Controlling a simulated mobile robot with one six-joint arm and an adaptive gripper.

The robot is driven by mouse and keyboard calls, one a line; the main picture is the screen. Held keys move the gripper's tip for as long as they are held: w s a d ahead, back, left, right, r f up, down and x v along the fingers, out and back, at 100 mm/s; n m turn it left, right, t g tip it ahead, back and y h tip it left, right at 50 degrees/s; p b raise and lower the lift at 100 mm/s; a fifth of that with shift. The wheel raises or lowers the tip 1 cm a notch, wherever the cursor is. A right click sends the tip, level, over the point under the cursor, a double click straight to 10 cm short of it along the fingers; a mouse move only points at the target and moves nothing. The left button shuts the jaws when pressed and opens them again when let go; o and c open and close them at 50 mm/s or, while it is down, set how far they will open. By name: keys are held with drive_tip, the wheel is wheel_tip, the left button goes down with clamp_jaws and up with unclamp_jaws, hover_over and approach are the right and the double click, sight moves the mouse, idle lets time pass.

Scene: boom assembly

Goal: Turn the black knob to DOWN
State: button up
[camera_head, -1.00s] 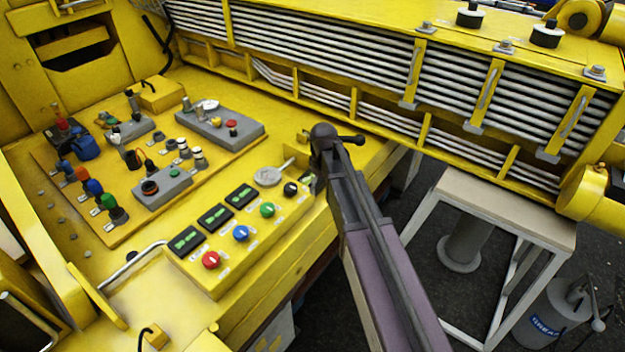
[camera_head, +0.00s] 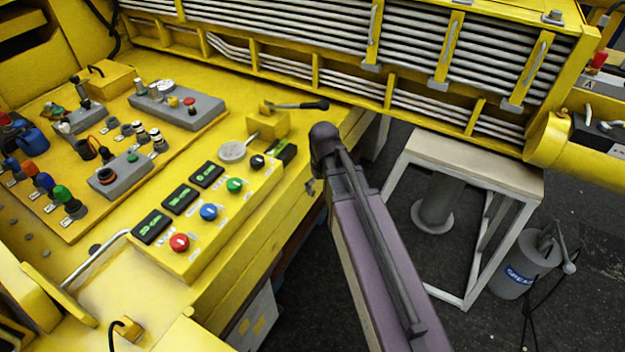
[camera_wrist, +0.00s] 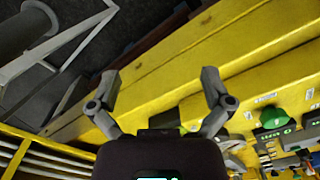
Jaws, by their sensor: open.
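The black knob (camera_head: 257,162) sits at the far right end of a row of coloured knobs on the yellow control box (camera_head: 205,250) in the head view. The row also has a green knob (camera_head: 234,185), a blue knob (camera_head: 208,211) and a red knob (camera_head: 179,242). I cannot make out the black knob's setting or its labels. My gripper's two fingers (camera_wrist: 158,78) are spread apart and empty in the wrist view, over the yellow ledge. In the head view my arm ends right of the box, apart from the black knob, and the fingers are hidden. The green knob (camera_wrist: 271,117) shows right in the wrist view.
A lever with a black grip (camera_head: 300,105) stands on a yellow block behind the box. Small displays (camera_head: 180,198) line the knob row. A white-framed table (camera_head: 470,152) and a grey grease canister (camera_head: 520,270) stand at right.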

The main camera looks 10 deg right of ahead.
drive_tip(key=shift+m, duration=0.8)
drive_tip(key=s, duration=0.1)
drive_tip(key=s+d+f, duration=0.1)
drive_tip(key=s+d+b, duration=0.1)
drive_tip(key=shift+s+d+f, duration=0.1)
drive_tip(key=shift+s+f, duration=0.1)
drive_tip(key=shift+f, duration=0.15)
drive_tip(key=shift+m, duration=0.9)
drive_tip(key=s, duration=0.1)
drive_tip(key=s+d, duration=0.2)
drive_tip(key=s, duration=0.1)
idle(0.9)
